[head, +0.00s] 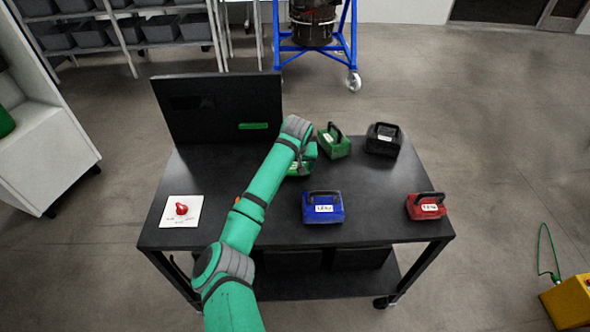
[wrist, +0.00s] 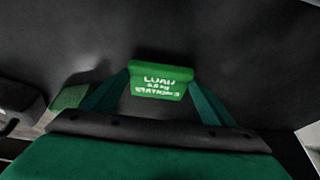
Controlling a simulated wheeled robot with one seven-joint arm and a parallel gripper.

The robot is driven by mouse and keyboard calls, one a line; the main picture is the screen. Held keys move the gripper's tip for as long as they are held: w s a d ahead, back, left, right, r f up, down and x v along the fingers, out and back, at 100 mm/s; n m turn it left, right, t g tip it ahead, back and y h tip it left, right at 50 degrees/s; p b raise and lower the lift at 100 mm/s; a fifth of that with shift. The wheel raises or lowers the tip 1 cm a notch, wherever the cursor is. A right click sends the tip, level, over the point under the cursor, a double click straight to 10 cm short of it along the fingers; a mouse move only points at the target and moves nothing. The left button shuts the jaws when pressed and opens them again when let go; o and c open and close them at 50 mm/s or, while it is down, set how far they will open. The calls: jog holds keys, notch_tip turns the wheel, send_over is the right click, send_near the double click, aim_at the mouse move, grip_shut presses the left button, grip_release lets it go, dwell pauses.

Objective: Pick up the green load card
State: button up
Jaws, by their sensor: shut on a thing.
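The green load card (wrist: 162,82) with white lettering sits between the two green fingers of my gripper (wrist: 160,92) in the wrist view. The fingers press on its left and right ends, and its printed face points toward the wrist camera. In the head view, my gripper (head: 300,162) hangs over the back middle of the black table, and the card (head: 297,170) shows as a small green and white patch below it, partly hidden by my arm. I cannot tell how far the card is above the tabletop.
A green weight (head: 334,145) stands just right of my gripper, with a black weight (head: 383,142) beyond it. Blue (head: 323,209) and red (head: 427,207) weights stand nearer the front. An upright black panel (head: 210,105) with a green strip (head: 253,126) rises at back left. A red knob (head: 181,209) sits front left.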

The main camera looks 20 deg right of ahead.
jog(key=s+d+r, duration=0.3)
jog(key=s+r, duration=0.8)
jog(key=s, duration=0.2)
jog(key=shift+s+d+r, duration=0.25)
jog(key=shift+d, duration=0.1)
